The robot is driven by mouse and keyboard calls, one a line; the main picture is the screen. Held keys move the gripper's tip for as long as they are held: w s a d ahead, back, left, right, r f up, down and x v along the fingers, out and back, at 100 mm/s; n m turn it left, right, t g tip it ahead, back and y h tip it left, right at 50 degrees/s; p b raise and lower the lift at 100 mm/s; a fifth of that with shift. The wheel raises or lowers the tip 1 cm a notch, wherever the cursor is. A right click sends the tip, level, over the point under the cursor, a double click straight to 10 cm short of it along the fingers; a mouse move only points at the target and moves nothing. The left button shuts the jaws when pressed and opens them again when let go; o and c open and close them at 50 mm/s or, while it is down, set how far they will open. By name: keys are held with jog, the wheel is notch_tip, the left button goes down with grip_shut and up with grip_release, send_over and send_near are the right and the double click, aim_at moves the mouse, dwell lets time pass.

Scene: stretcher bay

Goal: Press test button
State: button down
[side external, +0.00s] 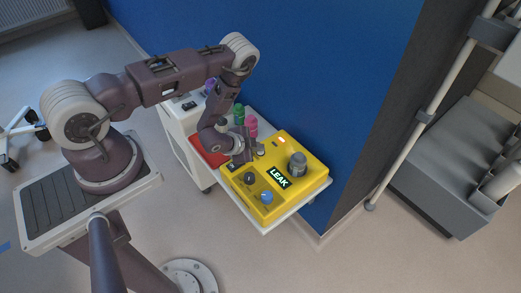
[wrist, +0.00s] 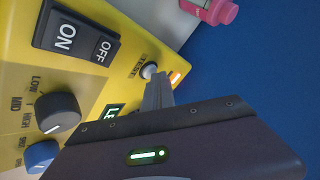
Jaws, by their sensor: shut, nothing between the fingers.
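A yellow device box (side external: 305,187) sits on a white cart top; its lit display (side external: 279,178) reads "LEAK". In the wrist view, the round pale test button (wrist: 148,70) sits on the yellow panel (wrist: 92,72) beside the word TEST. My gripper (wrist: 157,82) is shut and empty, its fingertips right at the lower edge of the button in that view. I cannot tell whether they touch it. In the side view, my gripper (side external: 252,156) is low over the box's back left part, beside the button (side external: 261,152).
An ON/OFF rocker switch (wrist: 75,36), a dark knob (wrist: 58,112) and a blue knob (wrist: 42,154) are on the panel. A grey cylinder (side external: 298,163) stands on the box. Pink (side external: 251,126) and green (side external: 239,113) bottles stand behind it. A blue wall (side external: 330,90) rises close behind.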

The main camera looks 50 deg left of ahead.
jog(key=shift+r, duration=1)
jog(key=shift+r, duration=2.55)
notch_tip(320, 180, up, 6)
send_over(258, 153)
jog(key=shift+w, duration=0.1)
